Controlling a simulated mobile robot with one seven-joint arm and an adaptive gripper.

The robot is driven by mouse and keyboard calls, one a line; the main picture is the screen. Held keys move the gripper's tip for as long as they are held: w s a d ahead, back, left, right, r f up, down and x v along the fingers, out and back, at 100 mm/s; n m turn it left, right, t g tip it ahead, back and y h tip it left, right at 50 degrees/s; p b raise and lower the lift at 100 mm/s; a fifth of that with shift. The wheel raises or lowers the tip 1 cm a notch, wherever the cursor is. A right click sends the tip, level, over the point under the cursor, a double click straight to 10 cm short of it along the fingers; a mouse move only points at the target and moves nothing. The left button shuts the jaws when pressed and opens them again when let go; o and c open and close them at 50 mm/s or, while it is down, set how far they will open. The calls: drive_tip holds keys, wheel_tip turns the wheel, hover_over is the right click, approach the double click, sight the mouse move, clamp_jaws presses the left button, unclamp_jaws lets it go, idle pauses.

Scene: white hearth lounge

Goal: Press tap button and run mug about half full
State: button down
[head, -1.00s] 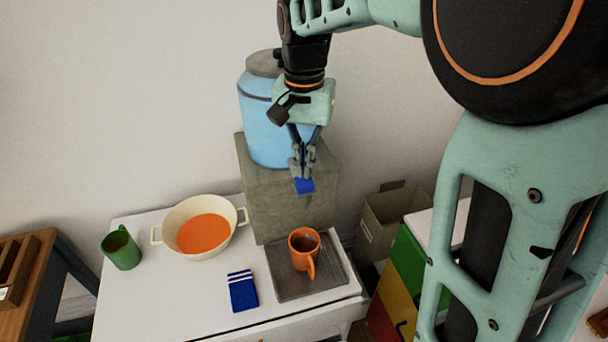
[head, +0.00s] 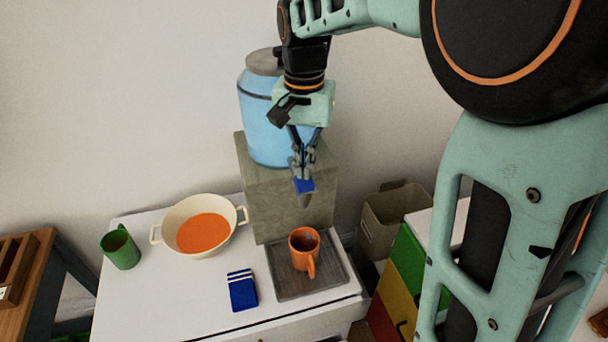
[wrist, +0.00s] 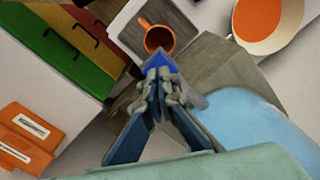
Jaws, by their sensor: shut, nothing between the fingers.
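The blue water dispenser (head: 262,125) stands on a grey block (head: 262,200) at the back of the white cabinet. The blue tap button (head: 304,186) sticks out at its front, above the mug; it also shows in the wrist view (wrist: 160,62). My gripper (head: 303,174) is shut and empty, its fingertips at the button and seemingly touching it. The orange mug (head: 303,250) stands upright on a grey tray (head: 285,285) below the tap, handle toward the front. Dark liquid shows inside it; the exact level is hard to tell. The wrist view also shows the mug (wrist: 157,38).
A cream pot (head: 178,217) with orange contents and a green mug (head: 120,249) stand to the left. A blue folded cloth (head: 242,290) lies left of the tray. A cardboard box (head: 388,218) and coloured drawers (head: 398,275) are to the right.

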drive_tip(key=shift+f+b, duration=0.5)
drive_tip(key=shift+f, duration=0.45)
drive_tip(key=shift+s+f, duration=0.1)
idle(2.8)
wheel_tip(320, 180, up, 8)
drive_tip(key=p, duration=0.6)
drive_tip(key=shift+f, duration=0.4)
